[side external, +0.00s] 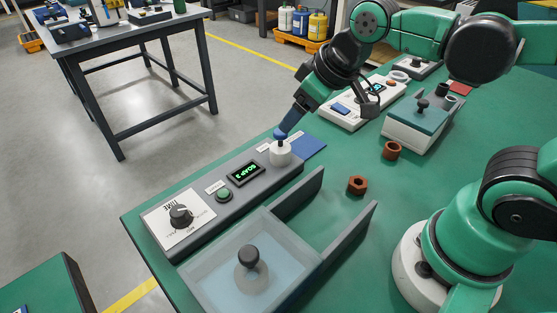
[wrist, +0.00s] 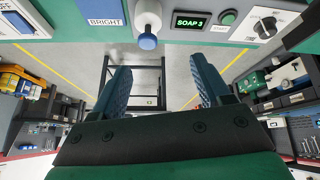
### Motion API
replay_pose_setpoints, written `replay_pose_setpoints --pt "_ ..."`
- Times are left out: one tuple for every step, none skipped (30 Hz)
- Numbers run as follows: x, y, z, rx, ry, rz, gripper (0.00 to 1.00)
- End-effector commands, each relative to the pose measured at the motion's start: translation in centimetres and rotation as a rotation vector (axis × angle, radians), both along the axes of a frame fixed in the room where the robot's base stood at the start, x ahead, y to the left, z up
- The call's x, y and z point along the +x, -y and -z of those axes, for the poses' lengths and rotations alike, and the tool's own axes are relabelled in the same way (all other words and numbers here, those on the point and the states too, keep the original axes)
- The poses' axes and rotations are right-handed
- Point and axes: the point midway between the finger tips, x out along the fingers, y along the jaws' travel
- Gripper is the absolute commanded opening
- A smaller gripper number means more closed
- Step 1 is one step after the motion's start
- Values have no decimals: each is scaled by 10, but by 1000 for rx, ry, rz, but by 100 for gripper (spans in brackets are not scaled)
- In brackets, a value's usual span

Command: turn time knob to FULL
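The time knob (side external: 181,217) is a black dial on a white plate at the near left end of the grey control box. It also shows in the upper right of the wrist view (wrist: 265,27). The plate reads TIME; its small markings and the knob's exact setting are hard to read. My gripper (side external: 282,131) is at the other end of the box, close to a white post (side external: 281,154) with a blue tip. In the wrist view my gripper (wrist: 162,72) has its two blue fingers wide apart with nothing between them. It is well away from the knob.
Between post and knob are a green display (side external: 245,173) reading SOAP and a green button (side external: 223,195). A clear-lidded basin (side external: 205,280) with a black knob stands in front of the box. Other devices stand behind.

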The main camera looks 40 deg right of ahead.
Motion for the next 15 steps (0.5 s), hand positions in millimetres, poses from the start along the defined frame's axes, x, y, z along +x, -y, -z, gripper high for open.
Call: replay_pose_setpoints --pt "10 -13 -4 -33 -30 -93 70" --pt "16 -21 -5 -56 -51 -154 70" --pt "23 -32 -7 -88 -80 -239 70" --pt "28 -41 -7 -110 -100 -301 70" --pt "33 -50 -6 -133 -119 -364 70" --pt "39 -62 -5 -163 -146 -449 70" --pt "44 -72 -3 -185 -164 -513 70" --pt "48 -82 -1 -206 -183 -578 70" --pt "53 -96 2 -233 -207 -664 70" --pt "56 -106 5 -255 -225 -729 70" --pt "59 -117 9 -274 -243 -793 70" --pt "62 -130 15 -299 -264 -876 70" --pt "63 -140 19 -317 -279 -935 70" --pt "65 -149 24 -333 -294 -993 70" --pt "65 -161 30 -353 -312 -1064 70"
